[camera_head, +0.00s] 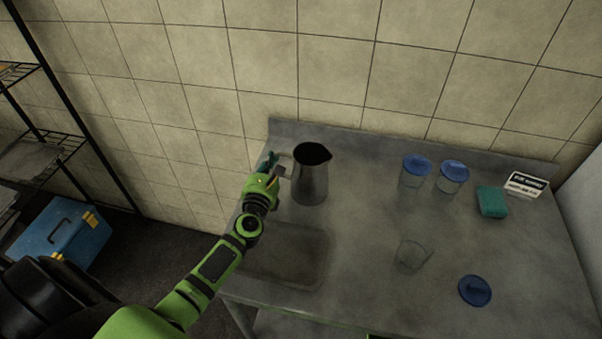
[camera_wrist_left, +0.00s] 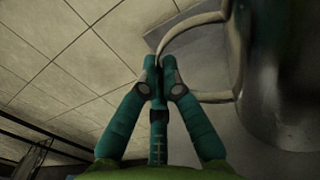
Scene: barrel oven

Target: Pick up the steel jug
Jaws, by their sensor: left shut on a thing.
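The steel jug (camera_head: 311,180) stands upright on the steel counter at the back, left of the middle, in the head view. Its handle points left and its spout points right. My left gripper (camera_head: 271,165) is at the handle. In the left wrist view, the teal fingers of my left gripper (camera_wrist_left: 162,68) are closed together on the jug's handle (camera_wrist_left: 196,25). The jug's body (camera_wrist_left: 285,75) fills the right side of that view. The exact contact on the handle is partly hidden by the fingers. My right gripper is in neither view.
Two jars with blue lids (camera_head: 416,166) (camera_head: 453,172), a green sponge (camera_head: 491,202) and a small sign (camera_head: 525,185) stand at the right. An open glass jar (camera_head: 410,256) and a loose blue lid (camera_head: 475,290) are nearer. A sink basin (camera_head: 285,256) lies in front of the jug.

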